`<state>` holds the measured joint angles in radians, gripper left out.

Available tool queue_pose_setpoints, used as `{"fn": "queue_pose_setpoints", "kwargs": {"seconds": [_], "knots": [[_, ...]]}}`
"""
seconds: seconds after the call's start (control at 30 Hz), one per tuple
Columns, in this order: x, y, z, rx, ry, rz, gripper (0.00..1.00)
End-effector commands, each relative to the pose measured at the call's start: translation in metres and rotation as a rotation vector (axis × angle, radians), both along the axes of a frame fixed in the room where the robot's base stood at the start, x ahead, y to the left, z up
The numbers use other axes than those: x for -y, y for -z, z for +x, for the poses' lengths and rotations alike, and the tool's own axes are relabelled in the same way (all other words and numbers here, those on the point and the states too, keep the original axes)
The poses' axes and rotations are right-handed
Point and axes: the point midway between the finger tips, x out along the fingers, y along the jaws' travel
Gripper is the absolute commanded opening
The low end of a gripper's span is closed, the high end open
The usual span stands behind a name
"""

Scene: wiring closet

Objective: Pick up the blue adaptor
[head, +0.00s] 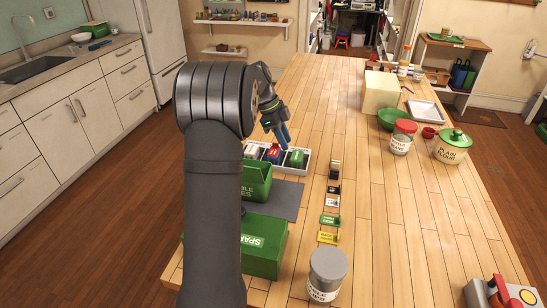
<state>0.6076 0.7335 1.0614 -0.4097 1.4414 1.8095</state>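My gripper (281,134) points down just above a white divided tray (303,169) on the wooden table. Its blue-tinted fingertips are small and close together in this view, so I cannot tell whether they are open or hold anything. The tray's compartments hold small coloured pieces: a red and blue one (273,154) below the fingers and a green one (295,158) to the right. I cannot tell for certain which blue part is the blue adaptor.
A green open box (257,181) and a green lidded box (264,247) stand near my arm. Small labelled pieces, including a yellow one (328,237), form a row right of the tray. A grey-lidded jar (326,275) stands in front. The table's middle right is clear.

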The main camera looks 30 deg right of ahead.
Motion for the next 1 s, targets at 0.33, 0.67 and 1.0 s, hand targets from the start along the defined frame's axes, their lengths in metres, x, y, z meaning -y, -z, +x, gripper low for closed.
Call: {"fn": "queue_pose_setpoints", "kwargs": {"seconds": [0.33, 0.67, 1.0], "knots": [[0.0000, 0.0000, 0.0000, 0.000, 0.000, 0.000, 0.28], [0.0000, 0.0000, 0.0000, 0.000, 0.000, 0.000, 0.47], [-0.0085, -0.0094, 0.0028, 0.027, -0.312, 0.085, 0.47]]}}
